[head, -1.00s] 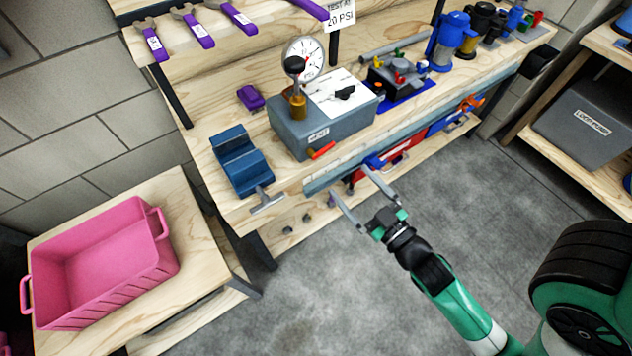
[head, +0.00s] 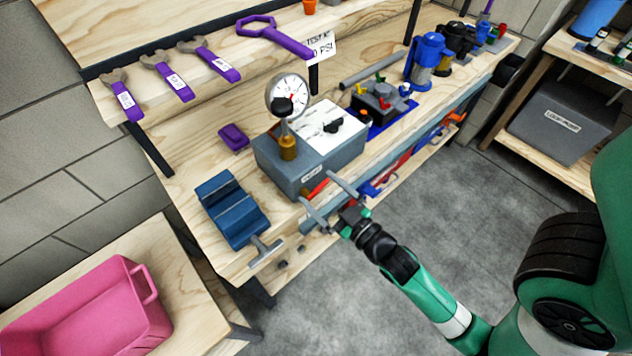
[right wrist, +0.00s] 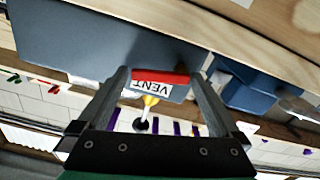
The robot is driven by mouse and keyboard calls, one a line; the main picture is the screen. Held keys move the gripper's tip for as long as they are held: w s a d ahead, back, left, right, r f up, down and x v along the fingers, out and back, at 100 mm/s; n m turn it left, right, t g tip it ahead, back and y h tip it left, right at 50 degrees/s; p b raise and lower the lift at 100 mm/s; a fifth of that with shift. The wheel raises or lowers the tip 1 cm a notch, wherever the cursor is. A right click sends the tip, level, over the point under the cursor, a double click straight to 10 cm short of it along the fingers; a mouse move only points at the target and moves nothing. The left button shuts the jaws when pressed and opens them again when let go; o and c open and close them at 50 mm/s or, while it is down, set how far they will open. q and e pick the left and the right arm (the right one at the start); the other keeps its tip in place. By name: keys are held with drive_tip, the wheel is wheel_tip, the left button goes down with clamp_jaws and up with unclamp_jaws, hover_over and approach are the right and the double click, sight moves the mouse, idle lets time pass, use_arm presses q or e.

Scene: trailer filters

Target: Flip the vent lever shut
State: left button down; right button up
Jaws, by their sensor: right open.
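The vent lever (head: 319,186) is a red-orange handle on the front of the grey test box (head: 270,165). In the right wrist view the red lever (right wrist: 160,77) lies crosswise beside a white VENT label (right wrist: 151,88). My right gripper (head: 315,186) is open, with its two fingers pointing at the box front on either side of the lever. In the right wrist view the lever shows between the fingertips (right wrist: 158,75); I cannot tell whether they touch it. The gauge (head: 288,96) stands on a brass fitting on the box. My left gripper is not in view.
A blue vise (head: 232,208) sits left of the box at the bench edge. A purple block (head: 233,137) lies behind it. A pink bin (head: 110,300) stands on the lower left table. Valves and regulators fill the bench's right side. The floor (head: 440,200) before the bench is clear.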

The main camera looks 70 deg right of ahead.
drive_tip(key=shift+s, duration=0.1)
drive_tip(key=shift+c, duration=1.1)
drive_tip(key=c, duration=0.9)
drive_tip(key=shift+o, duration=0.2)
drive_tip(key=m, duration=0.2)
drive_tip(key=shift+f+m+b, duration=0.4)
drive_tip(key=o, duration=1.1)
